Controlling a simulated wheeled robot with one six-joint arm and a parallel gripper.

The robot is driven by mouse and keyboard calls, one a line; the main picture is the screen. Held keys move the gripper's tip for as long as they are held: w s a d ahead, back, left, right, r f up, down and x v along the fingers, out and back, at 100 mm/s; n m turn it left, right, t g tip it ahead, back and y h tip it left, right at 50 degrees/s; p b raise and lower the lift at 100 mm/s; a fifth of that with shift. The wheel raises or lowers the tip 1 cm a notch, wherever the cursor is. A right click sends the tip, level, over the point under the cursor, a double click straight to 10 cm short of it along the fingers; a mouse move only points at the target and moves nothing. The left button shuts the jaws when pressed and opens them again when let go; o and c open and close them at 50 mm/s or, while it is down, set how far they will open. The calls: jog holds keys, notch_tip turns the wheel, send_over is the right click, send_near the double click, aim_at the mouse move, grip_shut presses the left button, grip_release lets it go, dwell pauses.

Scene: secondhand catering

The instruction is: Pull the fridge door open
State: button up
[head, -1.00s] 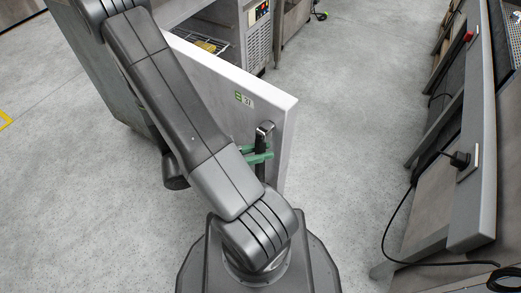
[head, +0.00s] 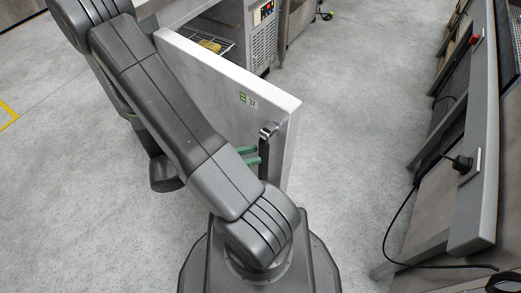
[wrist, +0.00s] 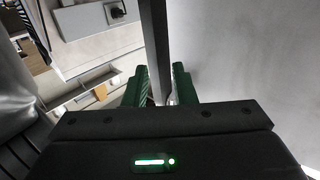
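The fridge door (head: 222,88) stands swung out from the fridge (head: 258,45), and its shelf shows behind the door's top edge. The door's dark bar handle (head: 264,155) is upright near its free edge, with a metal mount at the top. The gripper looks open; contact with the bar is not clear. My arm hides part of the door.
A yellow item (head: 211,45) lies on the fridge's wire shelf. A counter (head: 465,165) with a black plug and cable (head: 388,225) runs along the right. The grey floor (head: 350,110) between door and counter is clear.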

aim_at(263, 152)
jog(key=p+v, duration=0.1)
jog(key=v, duration=0.8)
jog(key=shift+a+p, duration=0.3)
jog(key=shift+p, duration=0.1)
jog(key=shift+s, duration=0.1)
jog(key=b+x, duration=0.3)
jog(key=x, duration=1.1)
jog(key=shift+a, duration=0.1)
